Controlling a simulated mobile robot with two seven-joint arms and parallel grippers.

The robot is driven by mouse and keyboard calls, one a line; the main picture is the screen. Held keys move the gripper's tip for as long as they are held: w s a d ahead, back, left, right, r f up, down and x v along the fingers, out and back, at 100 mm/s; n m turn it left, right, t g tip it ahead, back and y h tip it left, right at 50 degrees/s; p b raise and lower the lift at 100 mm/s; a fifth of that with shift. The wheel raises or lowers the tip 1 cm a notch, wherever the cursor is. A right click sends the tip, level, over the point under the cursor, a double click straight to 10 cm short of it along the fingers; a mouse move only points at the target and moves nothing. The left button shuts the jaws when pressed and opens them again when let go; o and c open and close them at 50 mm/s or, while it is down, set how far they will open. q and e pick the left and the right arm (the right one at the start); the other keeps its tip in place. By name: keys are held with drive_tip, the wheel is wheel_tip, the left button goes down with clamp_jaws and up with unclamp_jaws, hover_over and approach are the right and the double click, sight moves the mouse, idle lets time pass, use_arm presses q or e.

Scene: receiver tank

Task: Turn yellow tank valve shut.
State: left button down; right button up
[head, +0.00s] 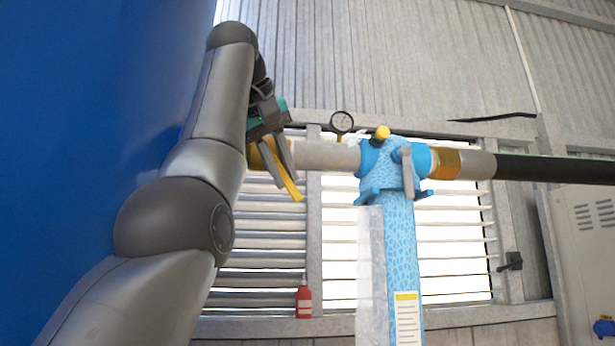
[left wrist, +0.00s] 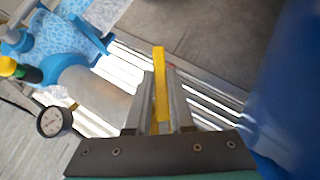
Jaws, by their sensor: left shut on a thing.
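The yellow tank valve lever (head: 293,188) sticks out below my left gripper (head: 279,172), slanting down and to the right. The gripper's two grey fingers are shut on the lever. In the left wrist view the yellow lever (left wrist: 160,85) runs between the fingers of the left gripper (left wrist: 160,78), its end reaching past the tips. The valve's body is mostly hidden behind the gripper, at the left end of a pale horizontal pipe (head: 325,155). My right gripper is not in view.
The big blue tank (head: 100,90) fills the left side. A round gauge (head: 341,122) stands on the pipe. A blue fitting (head: 380,160) with a yellow cap and grey lever joins a blue patterned column (head: 401,250). A red bottle (head: 304,301) stands on the window ledge.

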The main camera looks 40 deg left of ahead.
use_arm(q)
drive_tip(key=s+m+g+y, duration=0.1)
drive_tip(key=a+m+g+y, duration=0.1)
drive_tip(key=s+a+f+m+g+y+p, duration=0.1)
drive_tip(key=g, duration=0.1)
drive_tip(key=shift+s+a, duration=0.15)
drive_tip(key=shift+s, duration=0.2)
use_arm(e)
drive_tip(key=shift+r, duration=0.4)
use_arm(q)
drive_tip(key=c, duration=0.8)
unclamp_jaws()
drive_tip(key=shift+a, duration=0.1)
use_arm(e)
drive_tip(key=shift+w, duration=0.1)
